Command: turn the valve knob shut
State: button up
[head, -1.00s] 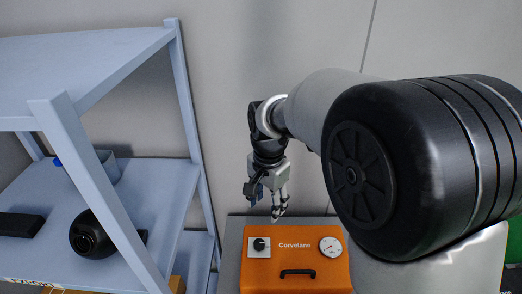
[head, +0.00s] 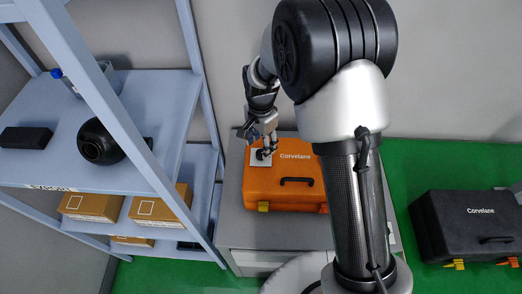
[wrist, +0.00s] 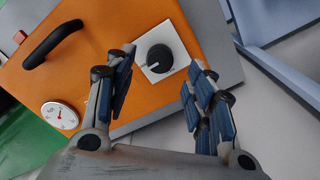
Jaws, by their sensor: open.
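The valve knob (wrist: 159,58) is a round black dial with a pale pointer line on a white square plate (wrist: 178,42). The plate is set in the top of an orange Corvelane case (head: 285,197). In the head view the knob (head: 263,154) is partly hidden by my gripper. My gripper (head: 264,140) is above the knob. In the wrist view my gripper (wrist: 158,88) is open, its blue-padded fingers apart and empty. The knob shows between and beyond the fingertips; no contact is visible.
The case has a black handle (wrist: 53,44) and a white gauge (wrist: 60,116). It sits on a grey cabinet (head: 240,228). A blue shelf (head: 50,165) with a black camera-like object (head: 98,142) and boxes stands left. A black case (head: 465,225) lies on the green floor at right.

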aim_at(261, 152)
jog(key=shift+f, duration=2)
jog(key=shift+c, duration=0.3)
jog(key=c, duration=1)
